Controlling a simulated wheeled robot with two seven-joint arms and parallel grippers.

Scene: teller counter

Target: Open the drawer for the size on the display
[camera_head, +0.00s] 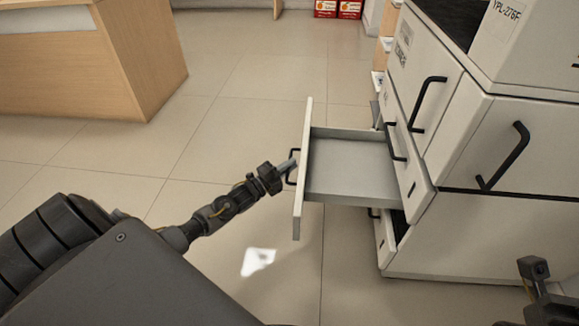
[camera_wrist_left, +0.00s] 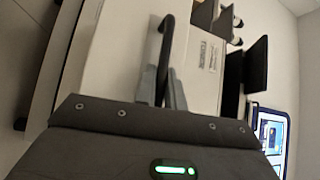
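A drawer (camera_head: 350,185) with light grey inside is pulled far out of the white cabinet (camera_head: 480,235); it looks empty. Its front panel (camera_head: 300,200) faces left and carries a black handle, which also shows in the left wrist view (camera_wrist_left: 164,42). My left gripper (camera_head: 290,164) is at this handle, with its grey fingers on either side of the black bar in the wrist view, shut on it. A lit display (camera_wrist_left: 272,130) shows at the right of the left wrist view; its content is too small to read. Part of my right gripper (camera_head: 535,275) shows at the lower right, fingers unclear.
More closed cabinet fronts with black handles (camera_head: 503,157) stand right of the open drawer. A narrow opening (camera_head: 400,225) shows low on the cabinet. A wooden counter (camera_head: 140,60) stands at the upper left. The tiled floor (camera_head: 240,120) between is clear.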

